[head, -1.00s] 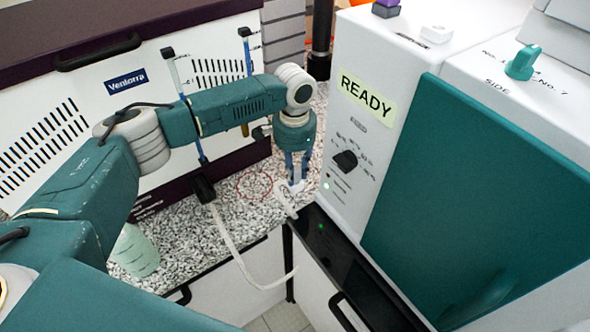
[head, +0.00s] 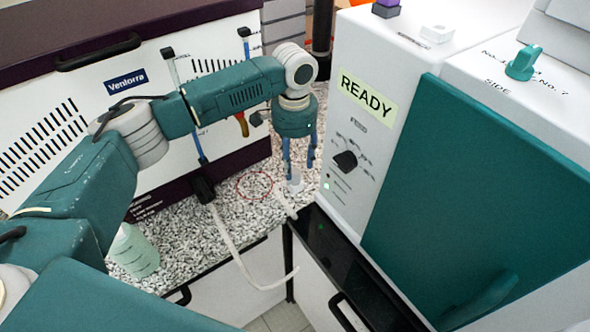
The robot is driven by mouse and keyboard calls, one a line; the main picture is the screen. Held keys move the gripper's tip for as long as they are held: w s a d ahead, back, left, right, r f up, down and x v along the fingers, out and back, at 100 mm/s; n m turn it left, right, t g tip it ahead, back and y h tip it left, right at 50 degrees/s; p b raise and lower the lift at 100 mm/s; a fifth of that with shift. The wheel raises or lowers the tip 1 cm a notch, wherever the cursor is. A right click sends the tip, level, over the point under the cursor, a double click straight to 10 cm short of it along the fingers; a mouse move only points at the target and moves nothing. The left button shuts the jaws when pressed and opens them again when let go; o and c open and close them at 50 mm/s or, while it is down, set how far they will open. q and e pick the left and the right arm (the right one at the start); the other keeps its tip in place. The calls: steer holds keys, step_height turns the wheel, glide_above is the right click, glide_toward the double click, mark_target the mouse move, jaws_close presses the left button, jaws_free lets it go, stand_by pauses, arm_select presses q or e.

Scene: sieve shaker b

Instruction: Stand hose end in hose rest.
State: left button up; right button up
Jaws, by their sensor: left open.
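A pale hose (head: 232,258) runs from a black fitting (head: 203,190) on the speckled counter, droops over the front edge and loops back up. Its upper stretch (head: 284,204) shows on the counter near the machine's corner. A small whitish upright piece (head: 295,183) stands there, just below my left gripper; I cannot tell how much of it is hose end and how much hose rest. My left gripper (head: 298,166) is open, pointing down, its blue fingers apart above and around the top of that piece. My right gripper is not in view.
A white machine with a READY label (head: 367,98) and a teal door (head: 480,190) stands close on the right. A white cabinet (head: 50,150) stands behind my left arm. A red ring (head: 255,187) marks the counter.

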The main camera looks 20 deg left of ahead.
arm_select(q)
step_height(320, 180, up, 7)
steer(key=shift+r, duration=0.15)
stand_by(0.6)
